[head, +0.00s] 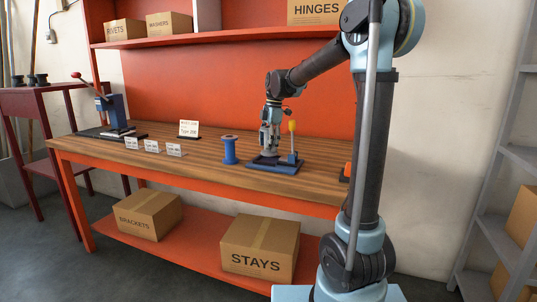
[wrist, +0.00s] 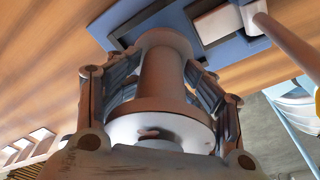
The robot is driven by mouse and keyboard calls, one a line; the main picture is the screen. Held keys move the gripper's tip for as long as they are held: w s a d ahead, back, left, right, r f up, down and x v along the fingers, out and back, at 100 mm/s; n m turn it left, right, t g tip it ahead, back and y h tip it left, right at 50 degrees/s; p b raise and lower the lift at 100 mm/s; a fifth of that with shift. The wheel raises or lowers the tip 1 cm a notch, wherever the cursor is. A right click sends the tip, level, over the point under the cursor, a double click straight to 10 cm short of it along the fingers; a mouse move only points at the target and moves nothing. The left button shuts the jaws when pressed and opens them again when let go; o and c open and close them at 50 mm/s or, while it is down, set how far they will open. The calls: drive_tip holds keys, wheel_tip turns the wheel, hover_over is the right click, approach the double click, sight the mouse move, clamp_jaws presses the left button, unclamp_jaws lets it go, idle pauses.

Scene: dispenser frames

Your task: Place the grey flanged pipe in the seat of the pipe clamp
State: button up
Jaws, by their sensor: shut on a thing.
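The grey flanged pipe (wrist: 165,75) is upright between the two fingers of my gripper (head: 269,138), with a wide round flange at each end. The fingers are shut around its barrel. The pipe clamp has a flat blue base (head: 287,168) on the bench and a thin post with a yellow top (head: 292,128) at its right. In the head view the pipe's lower end is at the left part of this base. In the wrist view the far flange lies over the blue base (wrist: 262,45); the seat is hidden behind the pipe, and I cannot tell whether they touch.
A blue spool (head: 230,150) stands on the wooden bench (head: 205,163) just left of the clamp. Small label cards (head: 152,146), a sign (head: 189,129) and a blue lever press (head: 116,110) are farther left. A shelf (head: 240,37) hangs above.

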sight(268, 151)
drive_tip(key=shift+f, duration=1.6)
drive_tip(key=o, duration=1.8)
drive_tip(key=r, duration=0.4)
drive_tip(key=d+r, duration=0.1)
drive_tip(key=r, duration=0.7)
drive_tip(key=shift+w+d, duration=0.35)
